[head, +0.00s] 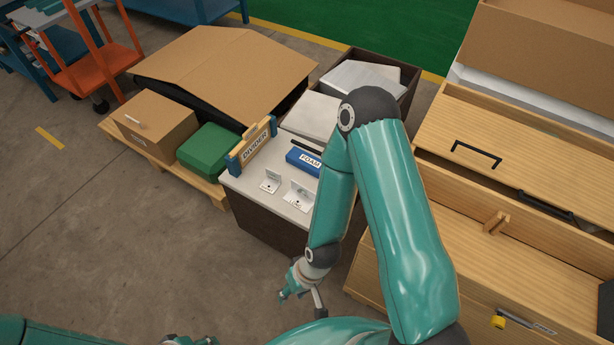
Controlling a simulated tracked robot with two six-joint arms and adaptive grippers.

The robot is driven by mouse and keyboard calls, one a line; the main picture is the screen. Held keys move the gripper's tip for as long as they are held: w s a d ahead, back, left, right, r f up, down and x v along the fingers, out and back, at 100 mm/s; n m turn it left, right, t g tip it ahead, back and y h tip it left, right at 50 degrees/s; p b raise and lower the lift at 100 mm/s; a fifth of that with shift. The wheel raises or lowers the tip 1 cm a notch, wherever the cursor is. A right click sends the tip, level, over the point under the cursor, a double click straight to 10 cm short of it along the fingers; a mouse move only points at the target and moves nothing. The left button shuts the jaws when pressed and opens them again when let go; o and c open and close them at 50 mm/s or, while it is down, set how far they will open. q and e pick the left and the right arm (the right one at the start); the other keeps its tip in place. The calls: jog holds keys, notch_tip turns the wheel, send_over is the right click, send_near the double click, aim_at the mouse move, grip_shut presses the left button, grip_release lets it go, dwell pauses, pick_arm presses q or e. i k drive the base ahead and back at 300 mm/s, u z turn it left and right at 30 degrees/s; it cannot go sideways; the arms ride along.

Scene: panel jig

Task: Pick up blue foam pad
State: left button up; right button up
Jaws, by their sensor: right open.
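The blue foam pad (302,161), labelled FOAM, lies on the light top of a dark-sided bench (240,187). Its right end is hidden behind my right arm. My right gripper (302,301) is open and empty, low in front of the bench, well apart from the pad. At the bottom edge a small part of what looks like my left wrist or gripper (186,340) shows; its fingers are cut off by the frame.
A blue-and-tan DIVIDER piece (254,145) stands left of the pad. Two white brackets (298,194) sit in front of it. A green box (207,147) and cardboard boxes (156,123) stand left. Wooden drawers (520,150) stand right. Floor at front left is clear.

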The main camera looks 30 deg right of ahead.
aim_at(302, 160)
jog(key=z, duration=0.2)
jog(key=i, duration=0.85)
jog(key=u, duration=0.1)
